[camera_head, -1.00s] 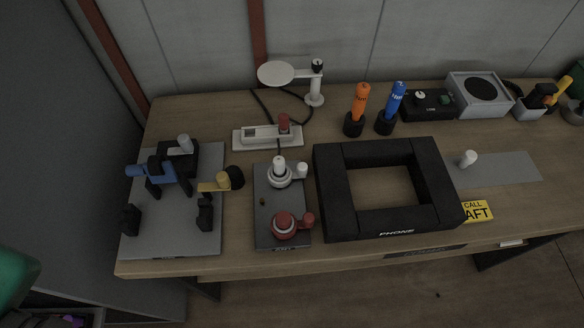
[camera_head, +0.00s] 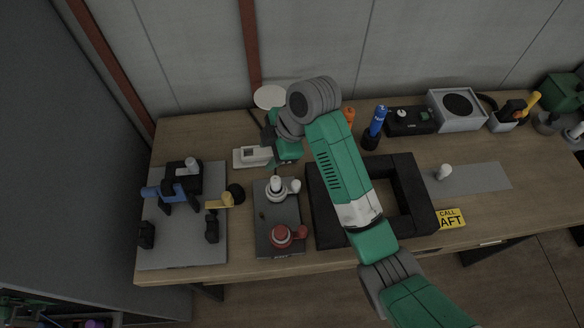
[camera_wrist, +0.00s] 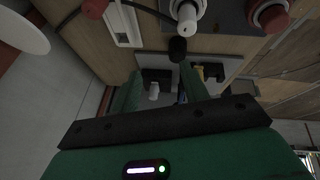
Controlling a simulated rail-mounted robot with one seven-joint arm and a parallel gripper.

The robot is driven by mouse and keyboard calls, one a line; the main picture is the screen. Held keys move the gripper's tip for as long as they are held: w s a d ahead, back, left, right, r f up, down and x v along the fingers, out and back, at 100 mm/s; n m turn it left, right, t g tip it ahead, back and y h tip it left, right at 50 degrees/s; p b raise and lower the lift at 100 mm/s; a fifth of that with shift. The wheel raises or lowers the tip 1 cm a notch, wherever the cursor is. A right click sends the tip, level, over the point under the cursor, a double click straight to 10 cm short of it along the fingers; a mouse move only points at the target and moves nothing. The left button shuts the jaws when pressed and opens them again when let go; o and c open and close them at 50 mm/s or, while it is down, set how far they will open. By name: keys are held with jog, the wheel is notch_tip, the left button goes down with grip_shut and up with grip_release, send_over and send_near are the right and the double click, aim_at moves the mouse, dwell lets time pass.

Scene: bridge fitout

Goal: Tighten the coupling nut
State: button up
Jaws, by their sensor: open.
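A grey plate (camera_head: 165,250) at the left of the bench carries a pipe fixture with a blue fitting (camera_head: 152,192), a black block (camera_head: 184,178) topped by a pale handle, and a yellow lever (camera_head: 222,201). I cannot tell which part is the coupling nut. A round black knob (camera_head: 236,192) sits by the lever and also shows in the wrist view (camera_wrist: 177,48). My gripper (camera_wrist: 160,80) is open and empty; its two green fingers frame the black block (camera_wrist: 155,74) in the wrist view, apart from it. In the head view my wrist hides most of the gripper.
A dark plate with a white valve (camera_head: 276,188) and a red valve (camera_head: 281,236) stands right of the fixture. A black frame (camera_head: 415,185) lies beside it, partly behind my arm.

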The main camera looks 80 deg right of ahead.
jog(key=g+y, duration=0.2)
send_near(297, 183)
jog(key=shift+s+f+n+p, duration=0.1)
jog(key=shift+f+n+p, duration=0.3)
jog(key=shift+f, duration=0.2)
jog(key=b+x, duration=0.5)
jog(key=x, duration=0.1)
jog(key=shift+f, duration=0.15)
jog(key=shift+w+a+f+b, duration=0.3)
jog(key=shift+w+f, duration=0.2)
jog(key=shift+f, duration=0.2)
jog(key=shift+c, duration=0.3)
jog(key=shift+t, duration=0.3)
grip_shut()
